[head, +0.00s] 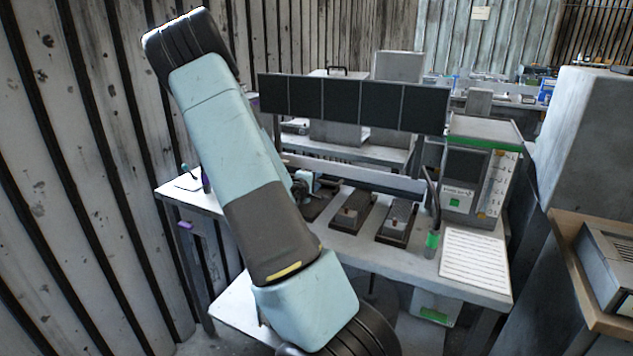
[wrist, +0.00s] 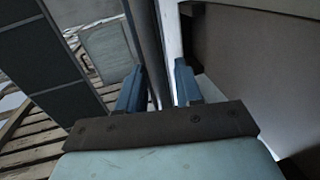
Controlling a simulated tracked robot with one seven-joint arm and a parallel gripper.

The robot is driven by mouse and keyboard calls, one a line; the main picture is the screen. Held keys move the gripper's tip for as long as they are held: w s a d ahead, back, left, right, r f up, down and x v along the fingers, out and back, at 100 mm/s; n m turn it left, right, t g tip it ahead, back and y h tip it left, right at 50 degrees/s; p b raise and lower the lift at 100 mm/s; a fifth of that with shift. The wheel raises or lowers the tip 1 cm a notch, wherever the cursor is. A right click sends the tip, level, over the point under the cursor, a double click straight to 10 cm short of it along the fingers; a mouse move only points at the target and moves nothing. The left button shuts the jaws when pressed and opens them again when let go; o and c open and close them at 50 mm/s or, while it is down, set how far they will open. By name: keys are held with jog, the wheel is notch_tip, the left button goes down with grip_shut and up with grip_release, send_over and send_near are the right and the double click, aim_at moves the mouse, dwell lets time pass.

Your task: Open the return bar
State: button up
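A long pale bar (head: 352,172) runs lengthwise below a row of dark panels (head: 353,102) in the head view; I take it for the return bar, but cannot be sure. My gripper (wrist: 158,88) shows in the wrist view with two blue fingers apart. Beyond and between the fingers run a dark grey strip (wrist: 144,35) and a bright white strip (wrist: 172,45), side by side. I cannot tell whether the fingers touch either strip, or whether they belong to the bar. In the head view my arm hides the gripper.
The bench (head: 350,245) carries dark trays with small blocks (head: 352,215), a green-banded holder (head: 432,243), a paper sheet (head: 474,258) and a grey instrument (head: 475,175). A ribbed wall stands close on the left. A large grey cabinet (head: 590,140) stands on the right.

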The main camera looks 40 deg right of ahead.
grip_shut()
dwell(0.4)
jog(key=shift+s+d, duration=0.1)
